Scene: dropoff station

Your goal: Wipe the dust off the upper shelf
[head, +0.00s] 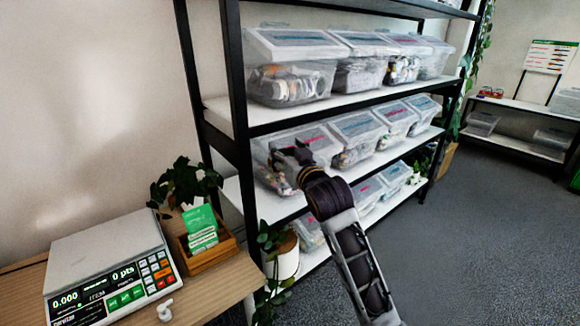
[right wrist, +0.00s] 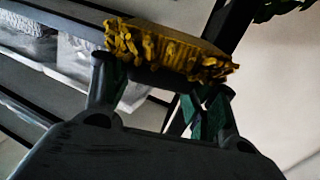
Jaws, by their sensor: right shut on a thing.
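My right gripper (head: 284,154) is in front of the middle shelf's clear bins in the head view, its arm reaching up from the lower right. In the right wrist view my right gripper (right wrist: 162,82) is shut on a yellow, shaggy-fringed duster (right wrist: 170,50), held across the fingertips. I cannot make out the duster in the head view. The rack's white upper shelf (head: 222,108) carries a row of lidded clear bins (head: 290,84) and is above the gripper. Another board (head: 405,8) crosses the top of the picture. I cannot make out dust. My left gripper is not in view.
Black rack posts (head: 236,130) frame the shelves. A counter (head: 225,285) at lower left holds a scale (head: 105,258), a wooden card box (head: 222,246) and a plant (head: 185,184). Grey floor (head: 470,240) is open at right.

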